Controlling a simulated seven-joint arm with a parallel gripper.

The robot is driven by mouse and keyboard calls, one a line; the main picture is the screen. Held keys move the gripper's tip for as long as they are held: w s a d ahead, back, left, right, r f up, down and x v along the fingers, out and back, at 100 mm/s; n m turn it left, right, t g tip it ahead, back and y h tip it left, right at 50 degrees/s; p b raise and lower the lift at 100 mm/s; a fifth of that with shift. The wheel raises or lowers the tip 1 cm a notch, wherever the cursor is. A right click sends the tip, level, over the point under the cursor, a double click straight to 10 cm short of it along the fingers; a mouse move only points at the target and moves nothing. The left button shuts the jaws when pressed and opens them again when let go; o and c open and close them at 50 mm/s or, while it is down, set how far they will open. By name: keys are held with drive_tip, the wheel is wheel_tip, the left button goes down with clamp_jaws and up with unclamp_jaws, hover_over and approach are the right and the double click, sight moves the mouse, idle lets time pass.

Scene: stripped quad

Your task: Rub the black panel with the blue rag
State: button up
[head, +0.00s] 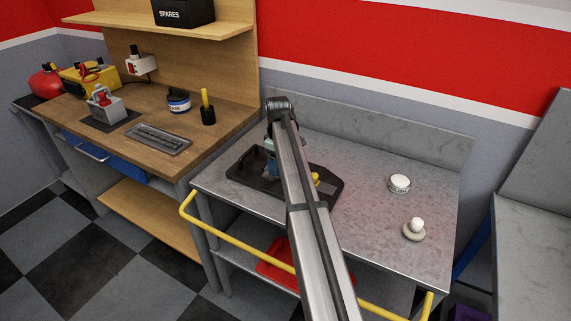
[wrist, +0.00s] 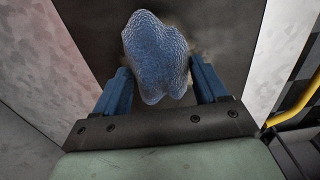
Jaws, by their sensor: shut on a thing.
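The blue rag (wrist: 155,58) is bunched between the two blue fingers of my gripper (wrist: 160,84), which is shut on it. Below the rag in the wrist view is the dark surface of the black panel (wrist: 88,22), with a brownish smudge beside the rag on the right. Whether the rag touches the panel is hard to tell. In the head view the black panel (head: 240,181) lies on the metal cart. My gripper (head: 270,170) is over its left part, and my arm hides much of the middle.
The metal cart top (head: 360,215) is clear to the right except for a round white tin (head: 399,184) and a white-knobbed item (head: 414,229). A yellow object (head: 316,179) shows at the panel beside my arm. A yellow rail (head: 235,243) runs along the cart's front. A wooden workbench (head: 90,134) stands left.

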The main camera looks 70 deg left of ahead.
sight(263, 169)
drive_tip(key=shift+s+a, duration=1.75)
drive_tip(key=shift+w+d, duration=3.55)
drive_tip(key=shift+d, duration=0.05)
drive_tip(key=shift+s+d, duration=0.8)
drive_tip(key=shift+s, duration=0.1)
drive_tip(key=shift+s+a, duration=3.5)
drive_tip(key=shift+a, duration=0.05)
drive_tip(key=shift+w+d, duration=3.5)
drive_tip(key=shift+d, duration=0.1)
wheel_tip(263, 169, up, 2)
drive_tip(key=shift+a+r, duration=0.1)
drive_tip(key=shift+r, duration=2.95)
